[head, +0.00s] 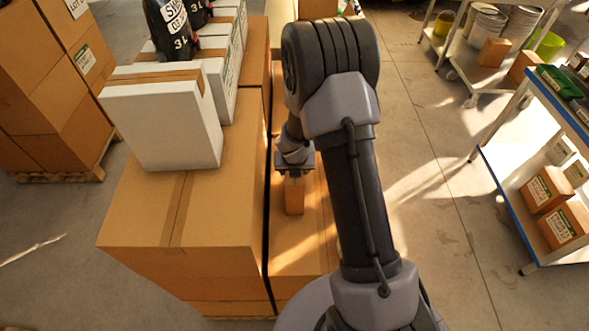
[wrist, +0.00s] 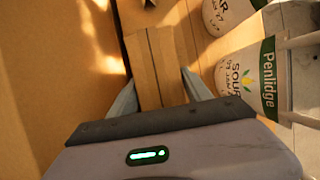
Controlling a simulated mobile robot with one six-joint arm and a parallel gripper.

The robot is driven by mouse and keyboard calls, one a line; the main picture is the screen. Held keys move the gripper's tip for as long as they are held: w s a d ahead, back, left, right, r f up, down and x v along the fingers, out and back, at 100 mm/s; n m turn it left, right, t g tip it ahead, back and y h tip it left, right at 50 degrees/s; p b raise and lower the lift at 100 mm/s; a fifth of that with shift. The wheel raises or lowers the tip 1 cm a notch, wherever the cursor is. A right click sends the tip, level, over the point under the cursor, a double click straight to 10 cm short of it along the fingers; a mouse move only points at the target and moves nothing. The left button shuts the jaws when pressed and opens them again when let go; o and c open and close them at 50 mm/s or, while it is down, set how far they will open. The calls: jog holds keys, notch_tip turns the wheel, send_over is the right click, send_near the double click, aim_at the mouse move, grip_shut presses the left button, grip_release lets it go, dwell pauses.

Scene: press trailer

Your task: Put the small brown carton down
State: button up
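The small brown carton (head: 294,197) hangs below my gripper (head: 295,172) in the head view, over the large cardboard box (head: 300,245) right of the white carton's stack. In the wrist view the carton (wrist: 156,62) lies between my gripper's two fingers (wrist: 158,88), which meet its sides, so the gripper looks shut on it. A tape seam runs along its face. I cannot tell whether its underside touches the box below. My arm hides part of that box in the head view.
A white carton (head: 163,120) stands on a big box (head: 205,205) close on the left. Black 3 L bottles (head: 172,25) stand behind it. White labelled tubs (wrist: 245,75) show right in the wrist view. A shelf trolley (head: 522,195) stands at right, with clear floor (head: 430,150) between.

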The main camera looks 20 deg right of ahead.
jog(key=o, duration=0.4)
jog(key=shift+c, duration=0.2)
